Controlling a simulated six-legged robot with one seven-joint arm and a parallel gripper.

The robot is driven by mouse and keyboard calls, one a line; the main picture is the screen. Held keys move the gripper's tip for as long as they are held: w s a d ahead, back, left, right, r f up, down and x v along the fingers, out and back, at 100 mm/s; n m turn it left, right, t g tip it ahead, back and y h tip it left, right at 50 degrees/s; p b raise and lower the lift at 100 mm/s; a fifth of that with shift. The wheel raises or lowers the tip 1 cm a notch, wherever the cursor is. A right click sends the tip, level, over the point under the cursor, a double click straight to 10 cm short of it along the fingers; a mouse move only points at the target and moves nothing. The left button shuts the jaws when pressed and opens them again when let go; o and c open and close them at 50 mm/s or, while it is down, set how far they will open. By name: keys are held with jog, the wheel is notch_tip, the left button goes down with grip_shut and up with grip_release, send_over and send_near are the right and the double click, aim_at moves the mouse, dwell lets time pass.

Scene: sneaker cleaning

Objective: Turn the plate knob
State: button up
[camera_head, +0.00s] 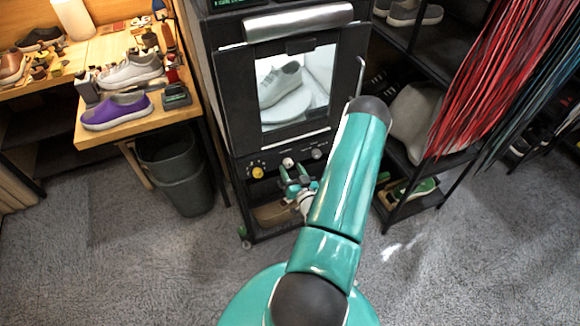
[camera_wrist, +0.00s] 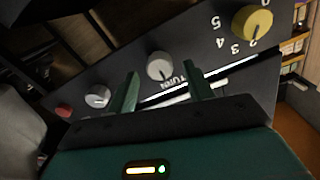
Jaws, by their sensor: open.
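The cleaning cabinet (camera_head: 232,110) stands ahead, with a grey sneaker (camera_head: 281,84) on a round white plate (camera_head: 286,107) behind its window. Its lower panel has a yellow numbered knob (camera_head: 258,172), a middle pale knob (camera_head: 288,162) and another pale knob (camera_head: 317,154). In the wrist view the middle knob (camera_wrist: 160,66) has lettering reading "TURN" beside it; I take it for the plate knob. My gripper (camera_head: 298,182) is open just in front of the panel. In the wrist view its two green fingers (camera_wrist: 161,72) flank the middle knob, with gaps at both sides; contact is not visible.
The wrist view also shows the yellow knob (camera_wrist: 252,22), another pale knob (camera_wrist: 97,96) and a red button (camera_wrist: 63,110). A table (camera_head: 143,124) with a purple sneaker (camera_head: 118,111) and a bin (camera_head: 178,165) stand left. A shoe rack (camera_head: 399,160) and hanging laces stand right.

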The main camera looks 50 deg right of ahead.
jog(key=shift+x, duration=1.05)
jog(key=c, duration=1)
jog(key=shift+m, duration=2)
jog(key=o, duration=1)
jog(key=v, duration=1.3)
jog(key=shift+s+a, duration=0.2)
jog(key=shift+s, duration=0.15)
